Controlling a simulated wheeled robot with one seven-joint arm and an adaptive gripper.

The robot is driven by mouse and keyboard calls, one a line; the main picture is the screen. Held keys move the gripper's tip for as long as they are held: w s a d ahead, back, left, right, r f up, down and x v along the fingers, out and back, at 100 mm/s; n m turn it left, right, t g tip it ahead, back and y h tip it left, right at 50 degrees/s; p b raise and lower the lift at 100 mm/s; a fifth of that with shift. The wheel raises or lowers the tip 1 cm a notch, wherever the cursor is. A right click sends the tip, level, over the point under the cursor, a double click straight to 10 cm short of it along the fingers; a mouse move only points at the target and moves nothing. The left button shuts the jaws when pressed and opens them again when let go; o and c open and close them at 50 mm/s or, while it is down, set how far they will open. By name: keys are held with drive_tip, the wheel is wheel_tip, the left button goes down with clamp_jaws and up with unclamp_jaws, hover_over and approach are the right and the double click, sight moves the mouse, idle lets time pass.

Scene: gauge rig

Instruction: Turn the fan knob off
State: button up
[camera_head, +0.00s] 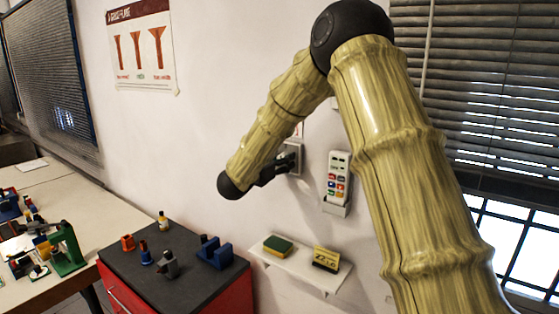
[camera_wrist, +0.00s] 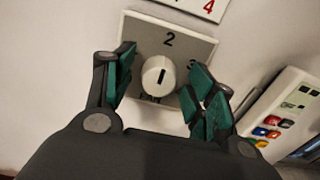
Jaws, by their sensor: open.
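The fan knob (camera_wrist: 155,85) is a round white dial with a short dark mark, on a grey square plate (camera_wrist: 197,44) on the wall. The mark is near upright, pointing about at the printed 2 above. A 3 at the right and the lettering below are partly covered. My gripper (camera_wrist: 162,66) is open, its green-padded fingers on either side of the knob, with gaps visible between pads and knob. Any contact is hard to tell. In the head view my gripper (camera_head: 283,163) is at the wall plate, and the knob is hidden behind it.
A remote with coloured buttons (camera_head: 338,175) hangs in a wall holder just right of the plate. Below is a white shelf (camera_head: 300,269) with a sponge (camera_head: 277,245) and a yellow-black box (camera_head: 326,259). A red cabinet (camera_head: 235,297) with small objects on top stands lower left.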

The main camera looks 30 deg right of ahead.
drive_tip(key=c, duration=1)
drive_tip(key=shift+f+n+b, duration=0.2)
drive_tip(key=shift+n+b, duration=0.1)
drive_tip(key=shift+b, duration=0.35)
drive_tip(key=shift+w+a+f+n+b, duration=0.1)
drive_tip(key=shift+n+b, duration=2.4)
drive_tip(key=shift+n, duration=3.35)
drive_tip(key=shift+w+f+n+b, duration=0.1)
drive_tip(key=shift+n+b, duration=2.35)
drive_tip(key=shift+n, duration=3.4)
